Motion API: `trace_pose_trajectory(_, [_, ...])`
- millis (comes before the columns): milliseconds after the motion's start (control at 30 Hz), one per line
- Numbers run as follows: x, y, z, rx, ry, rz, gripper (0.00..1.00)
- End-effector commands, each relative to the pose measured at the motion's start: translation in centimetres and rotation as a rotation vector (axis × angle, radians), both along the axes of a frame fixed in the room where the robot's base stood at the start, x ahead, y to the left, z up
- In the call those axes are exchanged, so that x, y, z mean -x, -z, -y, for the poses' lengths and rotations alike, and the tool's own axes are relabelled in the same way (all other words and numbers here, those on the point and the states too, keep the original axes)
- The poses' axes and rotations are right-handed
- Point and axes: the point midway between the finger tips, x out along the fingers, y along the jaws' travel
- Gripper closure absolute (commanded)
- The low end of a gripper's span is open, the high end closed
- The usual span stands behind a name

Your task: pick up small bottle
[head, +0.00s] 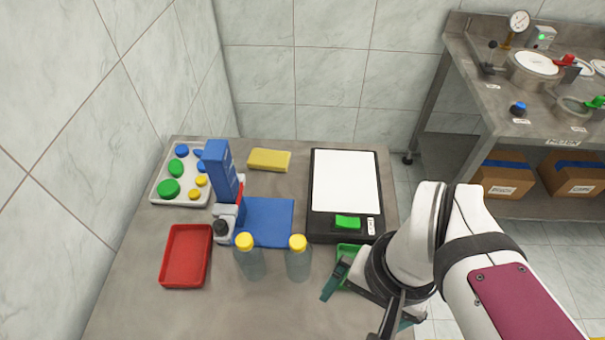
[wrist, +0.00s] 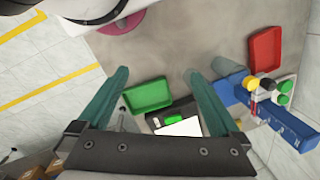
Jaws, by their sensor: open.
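Two clear bottles with yellow caps stand upright side by side at the front of the table in the head view: a left bottle (head: 249,263) and a right bottle (head: 298,264). They look about the same size, so I cannot tell which is the small one. My gripper (head: 357,312) is open and empty, to the right of the right bottle and apart from it. In the wrist view my gripper (wrist: 158,73) has its teal fingers spread, with no bottle between them. A bluish clear bottle (wrist: 228,68) shows right of the right finger, partly hidden by it.
A green tray (wrist: 148,96) lies below my gripper. A red tray (head: 164,262) is on the left, a blue feeder (head: 221,172) behind the left bottle, a cap tray (head: 157,190) at back left. A black device with a white panel (head: 345,180) stands behind.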

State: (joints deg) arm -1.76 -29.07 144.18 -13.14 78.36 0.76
Motion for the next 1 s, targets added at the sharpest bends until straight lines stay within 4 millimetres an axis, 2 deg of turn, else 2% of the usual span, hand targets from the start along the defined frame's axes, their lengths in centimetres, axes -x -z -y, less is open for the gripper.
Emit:
trace_pose_trajectory(67, [-3.5,-0.6,-1.4,0.036,-0.139,0.002,0.00])
trace_pose_trajectory(100, [-5.7,-0.8,-2.6,0.057,-0.222,0.009,0.00])
trace_pose_trajectory(200, [-10.2,-0.4,-6.3,0.103,-0.405,0.035,0.00])
trace_pose_trajectory(300, [-12.5,0.3,-9.1,0.128,-0.512,0.056,0.00])
trace_pose_trajectory(433, [-13.1,2.6,-9.8,0.137,-0.541,0.059,0.00])
trace_pose_trajectory(633, [-13.0,8.4,-9.7,0.135,-0.537,0.057,0.00])
trace_pose_trajectory(867, [-13.2,11.9,-9.6,0.135,-0.535,0.058,0.00])
trace_pose_trajectory(1000, [-13.7,14.7,-9.2,0.134,-0.535,0.057,0.00])
